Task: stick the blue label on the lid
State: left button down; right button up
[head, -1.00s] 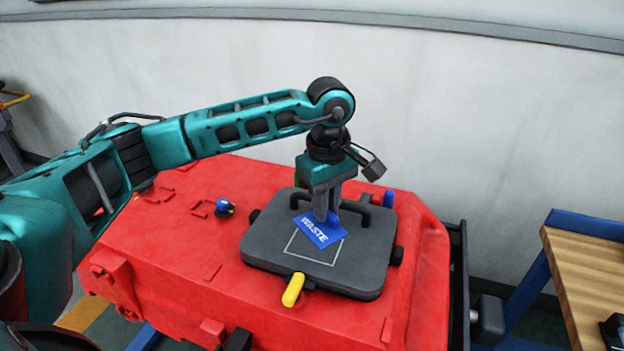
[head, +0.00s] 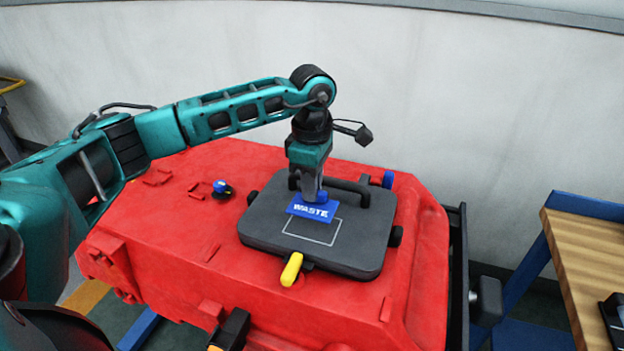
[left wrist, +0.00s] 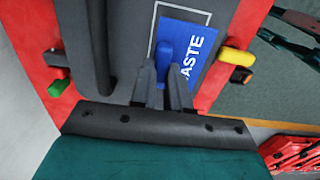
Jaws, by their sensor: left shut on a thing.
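The blue label (head: 312,210), printed "WASTE", is held by its blue tab above the dark grey lid (head: 355,255). My left gripper (head: 319,196) is shut on that tab and points down. In the head view the label overlaps the upper part of a white outlined rectangle (head: 305,239) on the lid. In the left wrist view the label (left wrist: 190,60) lies over much of the outline, with the fingers (left wrist: 163,85) at its tab. I cannot tell whether the label touches the lid. My right gripper is not in view.
The lid sits on a red tank (head: 180,240). It has a black handle (head: 345,187) close behind the gripper and a yellow latch (head: 291,269) in front. A blue knob (head: 220,187) is to the left. A wooden-topped bench (head: 585,260) stands at right, a pale wall (head: 480,130) behind.

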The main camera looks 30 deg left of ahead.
pick_arm(q)
jog(key=shift+f, duration=0.35)
jog(key=shift+f, duration=0.1)
jog(key=shift+f+b, duration=0.55)
jog(key=shift+f, duration=0.05)
jog(key=shift+f, duration=0.1)
jog(key=shift+f+b, duration=0.5)
jog(key=shift+f, duration=0.1)
dwell(0.4)
jog(key=shift+f+b, duration=0.3)
jog(key=shift+f, duration=0.1)
jog(key=shift+f, duration=0.3)
dwell(0.5)
jog(key=shift+r, duration=0.15)
